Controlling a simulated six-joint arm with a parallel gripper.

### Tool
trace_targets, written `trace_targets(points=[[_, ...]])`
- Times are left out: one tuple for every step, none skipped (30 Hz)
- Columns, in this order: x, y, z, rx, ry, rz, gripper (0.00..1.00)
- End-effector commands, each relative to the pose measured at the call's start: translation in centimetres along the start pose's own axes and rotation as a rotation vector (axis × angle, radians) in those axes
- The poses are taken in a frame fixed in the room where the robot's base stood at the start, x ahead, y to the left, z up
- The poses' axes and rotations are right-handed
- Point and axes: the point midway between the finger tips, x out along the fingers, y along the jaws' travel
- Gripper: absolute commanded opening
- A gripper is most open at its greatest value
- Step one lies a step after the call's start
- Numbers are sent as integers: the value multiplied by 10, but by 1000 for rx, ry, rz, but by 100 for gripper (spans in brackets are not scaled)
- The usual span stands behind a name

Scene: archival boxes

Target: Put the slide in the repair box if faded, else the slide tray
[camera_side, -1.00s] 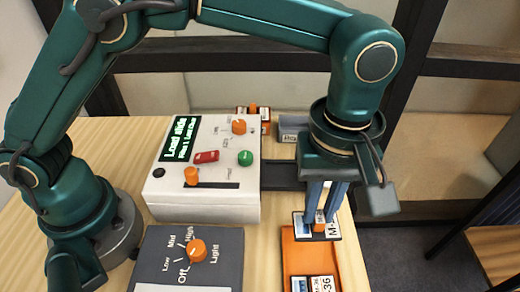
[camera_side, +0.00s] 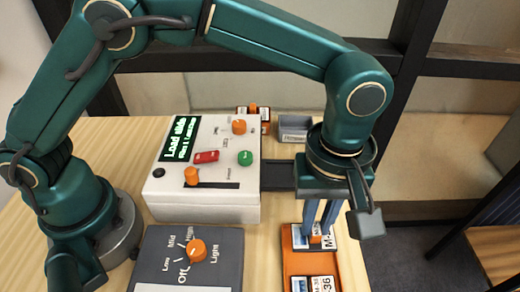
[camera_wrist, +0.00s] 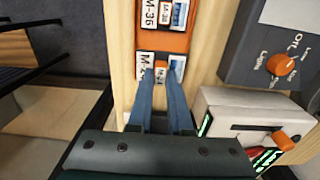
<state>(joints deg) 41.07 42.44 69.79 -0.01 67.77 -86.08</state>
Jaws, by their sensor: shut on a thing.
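My gripper (camera_side: 317,236) is shut on a slide (camera_side: 301,241), a small pale-framed plate with a blue picture, an orange tab and a label starting with "M". In the wrist view the held slide (camera_wrist: 147,68) is between my fingertips (camera_wrist: 161,82), at the near end of an orange tray (camera_wrist: 165,41). The tray also shows in the side view (camera_side: 290,264), below the slide. I cannot tell whether the slide touches it. Another slide (camera_wrist: 150,15), labelled M-36, lies in the tray. An open grey box (camera_side: 295,127) stands at the back. I cannot read whether the held slide is faded.
A white control box (camera_side: 215,207) has a green screen reading "Load slide", orange knobs, a red switch and a green button. A dark light-dial panel (camera_side: 222,243) lies in front. Another orange-tabbed slide (camera_side: 264,112) is behind. A dark stage (camera_side: 278,176) extends from the control box.

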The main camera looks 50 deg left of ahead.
Motion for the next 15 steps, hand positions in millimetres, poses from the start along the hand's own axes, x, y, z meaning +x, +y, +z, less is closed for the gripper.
trace_targets(points=[[0, 0, 0, 0, 0, 0, 0], [0, 0, 0, 0, 0, 0, 0], [0, 0, 0, 0, 0, 0, 0], [1, 0, 0, 0, 0, 0, 0], [1, 0, 0, 0, 0, -1, 0], [2, 0, 0, 0, 0, -1, 0], [3, 0, 0, 0, 0, -1, 0], [4, 0, 0, 0, 0, -1, 0], [6, 0, 0, 0, 0, -1, 0], [8, 0, 0, 0, 0, -1, 0], [9, 0, 0, 0, 0, -2, 0], [11, 0, 0, 0, 0, -3, 0], [13, 0, 0, 0, 0, -3, 0], [14, 0, 0, 0, 0, -2, 0], [16, 0, 0, 0, 0, -1, 0]])
